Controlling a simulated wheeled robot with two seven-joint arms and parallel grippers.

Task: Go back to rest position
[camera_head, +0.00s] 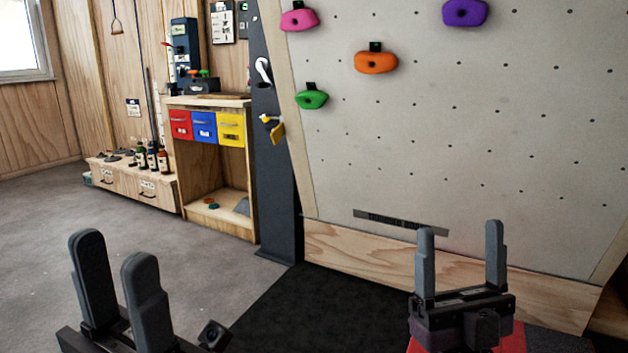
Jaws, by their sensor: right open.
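My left gripper (114,252) is at the lower left, its two grey fingers pointing up with floor showing between them. It is seen at a slant and looks open and empty. My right gripper (460,228) is at the lower right in front of the climbing wall's base, fingers upright and wide apart, with nothing between them. Neither gripper appears to touch anything.
The climbing wall (450,150) holds pink (299,17), orange (376,62), green (311,99) and purple (465,12) holds. A wooden cabinet (250,180) with red, blue and yellow drawers stands at left. A black mat (310,310) lies below the wall. Grey floor (40,230) at left is clear.

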